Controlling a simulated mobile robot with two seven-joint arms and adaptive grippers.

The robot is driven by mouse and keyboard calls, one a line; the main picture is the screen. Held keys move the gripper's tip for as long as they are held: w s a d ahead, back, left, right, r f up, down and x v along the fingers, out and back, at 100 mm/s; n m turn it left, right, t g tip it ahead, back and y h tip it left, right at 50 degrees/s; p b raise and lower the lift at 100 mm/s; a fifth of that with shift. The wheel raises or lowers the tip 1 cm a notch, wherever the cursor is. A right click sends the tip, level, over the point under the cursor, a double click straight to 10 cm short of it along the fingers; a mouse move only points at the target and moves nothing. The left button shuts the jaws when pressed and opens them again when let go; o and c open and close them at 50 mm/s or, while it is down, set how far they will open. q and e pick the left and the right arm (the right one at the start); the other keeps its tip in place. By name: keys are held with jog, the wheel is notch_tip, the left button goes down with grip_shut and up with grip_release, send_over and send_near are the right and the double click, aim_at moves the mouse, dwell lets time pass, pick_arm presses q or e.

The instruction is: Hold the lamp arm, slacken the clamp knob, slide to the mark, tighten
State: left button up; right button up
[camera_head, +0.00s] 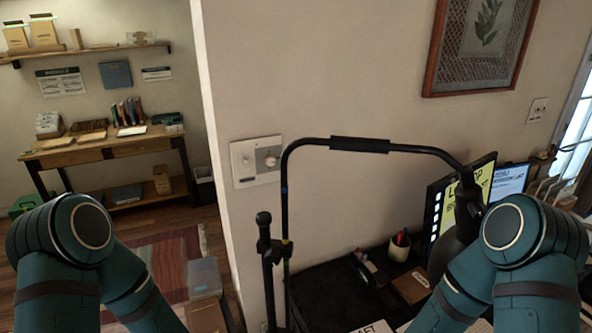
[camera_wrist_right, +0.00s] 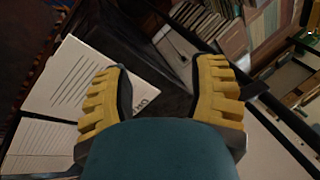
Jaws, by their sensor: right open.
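The black lamp arm (camera_head: 285,195) rises upright in the head view, bends over to the right and carries a thicker grip sleeve (camera_head: 360,145). Its far end drops to a dark lamp head (camera_head: 458,240) beside my right arm. My left gripper is outside both views.
A dark desk holds a pen cup (camera_head: 399,246), a brown box (camera_head: 410,286) and a monitor (camera_head: 460,205). A wall edge stands left of the lamp. In the right wrist view, white printed papers (camera_wrist_right: 80,80) lie left of my fingers and a row of books (camera_wrist_right: 200,22) lies beyond.

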jog(key=s+a+r+n+g+h, duration=0.1)
jog(key=a+r+n, duration=0.1)
jog(key=a+r, duration=0.55)
jog(key=s+a+r+n+h, duration=0.15)
jog(key=a+r, duration=0.35)
jog(key=r, duration=0.5)
jog(key=w+a+r+n+t+h, duration=0.1)
jog(key=w+a+r+n, duration=0.2)
jog(key=r, duration=0.4)
jog(key=w+a+r+n+t+h, duration=0.1)
jog(key=w+a+r+n, duration=0.1)
jog(key=w+r+n, duration=0.35)
notch_tip(320, 180, up, 34)
jog(key=n+t+h, duration=0.2)
jog(key=n+h, duration=0.3)
send_over(351, 140)
jog(key=s+a, duration=0.4)
jog(key=a, duration=0.1)
jog(key=x, duration=1.1)
jog(key=shift+d+f, duration=0.1)
jog(key=shift+d, duration=0.3)
